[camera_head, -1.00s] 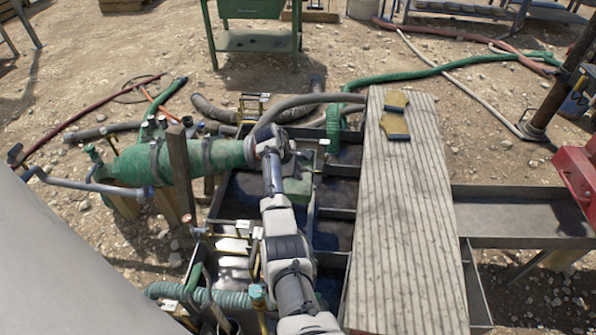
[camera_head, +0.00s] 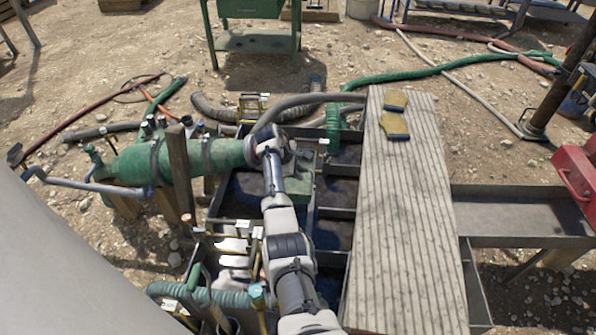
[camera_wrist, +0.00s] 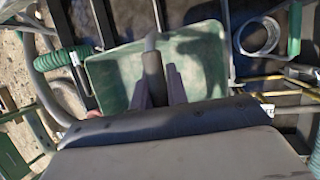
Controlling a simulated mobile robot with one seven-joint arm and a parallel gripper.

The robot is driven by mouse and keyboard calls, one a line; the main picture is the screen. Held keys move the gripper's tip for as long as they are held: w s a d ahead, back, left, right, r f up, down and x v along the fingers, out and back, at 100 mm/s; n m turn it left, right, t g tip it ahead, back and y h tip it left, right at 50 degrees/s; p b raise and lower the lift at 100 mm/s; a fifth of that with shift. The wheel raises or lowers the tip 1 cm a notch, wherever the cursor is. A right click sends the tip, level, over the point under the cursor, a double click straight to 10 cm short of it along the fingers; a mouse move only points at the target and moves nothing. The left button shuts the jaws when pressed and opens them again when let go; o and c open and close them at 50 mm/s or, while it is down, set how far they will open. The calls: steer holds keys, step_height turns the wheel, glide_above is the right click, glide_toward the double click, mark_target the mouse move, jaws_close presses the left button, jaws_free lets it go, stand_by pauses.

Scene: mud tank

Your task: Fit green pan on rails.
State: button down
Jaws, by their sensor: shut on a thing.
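The green pan (camera_wrist: 203,55) fills the middle of the wrist view, its open inside facing the camera. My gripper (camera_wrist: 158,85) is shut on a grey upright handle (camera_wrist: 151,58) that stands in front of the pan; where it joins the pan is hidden. In the head view, the pan (camera_head: 306,163) shows only in part beside my wrist, above the dark tank (camera_head: 240,197). Dark bars run along and across the tank (camera_head: 335,213); I cannot tell which are the rails, nor whether the pan touches them.
A wooden plank walkway (camera_head: 405,220) with two yellow-brown gloves (camera_head: 394,124) covers the tank's right side. A green cylinder with pipes (camera_head: 175,160) and a wooden post (camera_head: 180,170) stand close on the left. A grey hose (camera_head: 300,100) arches behind my wrist.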

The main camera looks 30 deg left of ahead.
mark_target(300, 188)
steer(key=shift+f+b, duration=2.3)
steer(key=shift+f, duration=1.25)
steer(key=shift+f, duration=0.1)
step_height(300, 188, down, 7)
steer(key=b, duration=0.5)
steer(key=shift+f+b, duration=1.75)
steer(key=shift+f, duration=0.05)
steer(key=shift+f+b, duration=0.45)
steer(key=shift+f, duration=0.05)
steer(key=c, duration=1.3)
jaws_free()
steer(key=p+v, duration=0.1)
steer(key=v, duration=1.3)
steer(key=shift+w+p, duration=0.1)
steer(key=shift+p, duration=0.2)
